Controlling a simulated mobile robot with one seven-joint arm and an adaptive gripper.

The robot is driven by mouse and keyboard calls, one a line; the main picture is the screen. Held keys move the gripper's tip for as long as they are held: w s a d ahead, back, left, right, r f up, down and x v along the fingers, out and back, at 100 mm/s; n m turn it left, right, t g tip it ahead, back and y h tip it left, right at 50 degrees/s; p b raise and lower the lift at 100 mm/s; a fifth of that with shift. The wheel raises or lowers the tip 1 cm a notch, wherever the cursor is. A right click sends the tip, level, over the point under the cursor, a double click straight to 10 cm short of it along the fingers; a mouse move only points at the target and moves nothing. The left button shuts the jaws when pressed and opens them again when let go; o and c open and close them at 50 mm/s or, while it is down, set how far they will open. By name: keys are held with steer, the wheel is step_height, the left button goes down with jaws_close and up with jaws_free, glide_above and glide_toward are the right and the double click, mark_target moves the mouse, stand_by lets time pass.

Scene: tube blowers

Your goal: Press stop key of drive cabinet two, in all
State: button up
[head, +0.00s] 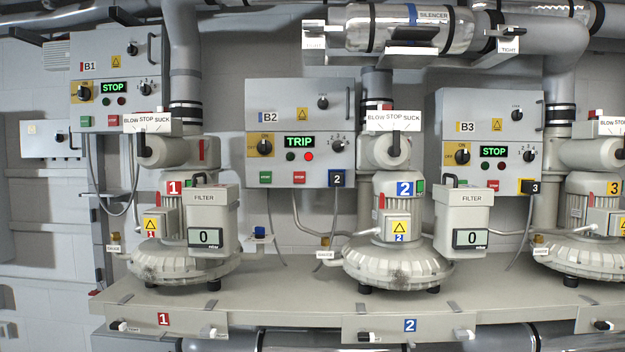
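Drive cabinet two (290,98), labelled B2, hangs on the wall in the middle of the head view. Its display (300,142) reads TRIP in green, and a red lamp (309,156) glows below it. The red stop key (299,177) sits at the cabinet's lower middle, right of the green key (265,177). A main switch (265,147) on a yellow plate is at left and a 1-to-4 selector (337,146) at right. A blue 2 tag (337,180) is at the lower right. The stop key is unobstructed. My gripper is not in view.
Cabinets B1 (130,45) and B3 (478,105) flank it, both reading STOP. Blower two (395,265) stands on the bench (290,300), in front and to the right. Filter boxes (213,213) (463,213) read 0. Air before cabinet two's lower face looks clear.

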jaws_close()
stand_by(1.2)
